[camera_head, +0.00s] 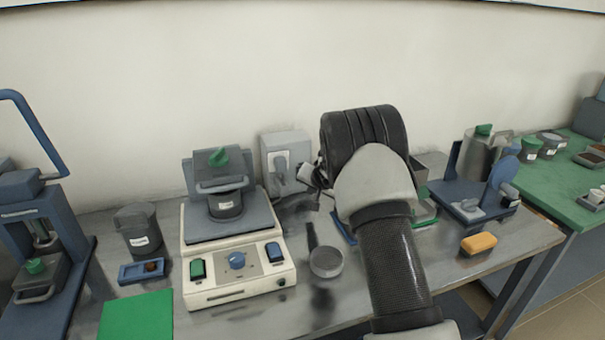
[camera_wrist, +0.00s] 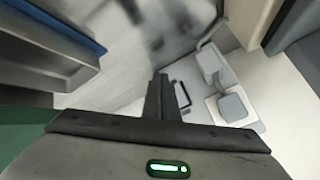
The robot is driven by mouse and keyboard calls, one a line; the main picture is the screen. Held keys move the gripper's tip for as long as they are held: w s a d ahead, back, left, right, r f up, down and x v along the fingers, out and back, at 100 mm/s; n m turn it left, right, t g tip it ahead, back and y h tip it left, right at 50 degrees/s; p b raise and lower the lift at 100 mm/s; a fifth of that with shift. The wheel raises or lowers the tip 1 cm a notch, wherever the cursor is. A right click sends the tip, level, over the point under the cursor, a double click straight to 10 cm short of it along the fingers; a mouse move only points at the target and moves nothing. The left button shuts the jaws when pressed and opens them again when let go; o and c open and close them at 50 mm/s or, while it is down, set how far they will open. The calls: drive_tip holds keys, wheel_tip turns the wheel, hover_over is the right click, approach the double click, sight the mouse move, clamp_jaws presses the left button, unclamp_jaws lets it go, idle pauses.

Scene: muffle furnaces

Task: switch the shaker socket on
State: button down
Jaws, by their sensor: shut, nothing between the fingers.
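In the wrist view the socket (camera_wrist: 248,72) lies right of my fingers, with raised light blocks and a small dark-edged part near the fingertips. My gripper (camera_head: 308,178) is just right of the socket's lower part in the head view. Its fingers (camera_wrist: 160,82) are shut and empty. I cannot tell whether they touch the socket, nor the switch's position. The shaker (camera_head: 238,275) is a cream unit with a blue knob, a green switch and a blue switch.
A dark-handled round tool (camera_head: 326,262) lies on the bench right of the shaker. My arm hides part of the bench's middle. A blue stand (camera_head: 470,195) and a yellow sponge (camera_head: 478,243) are at the right. A dark jar (camera_head: 140,230) stands left of the shaker.

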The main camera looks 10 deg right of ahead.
drive_tip(key=w+p, duration=0.1)
drive_tip(key=p, duration=0.1)
drive_tip(key=w+p, duration=0.2)
drive_tip(key=shift+w+a, duration=0.2)
drive_tip(key=shift+a, duration=0.15)
drive_tip(key=shift+w+a+f+p, duration=0.15)
drive_tip(key=shift+w+f+p, duration=0.2)
drive_tip(key=shift+w+p, duration=0.25)
drive_tip(key=shift+s, duration=0.1)
idle(1.2)
drive_tip(key=shift+w+p, duration=0.25)
drive_tip(key=shift+p, duration=0.15)
drive_tip(key=shift+w+a, duration=0.1)
drive_tip(key=shift+w, duration=0.1)
drive_tip(key=shift+w+p, duration=0.35)
drive_tip(key=shift+p, duration=0.15)
drive_tip(key=shift+f, duration=0.15)
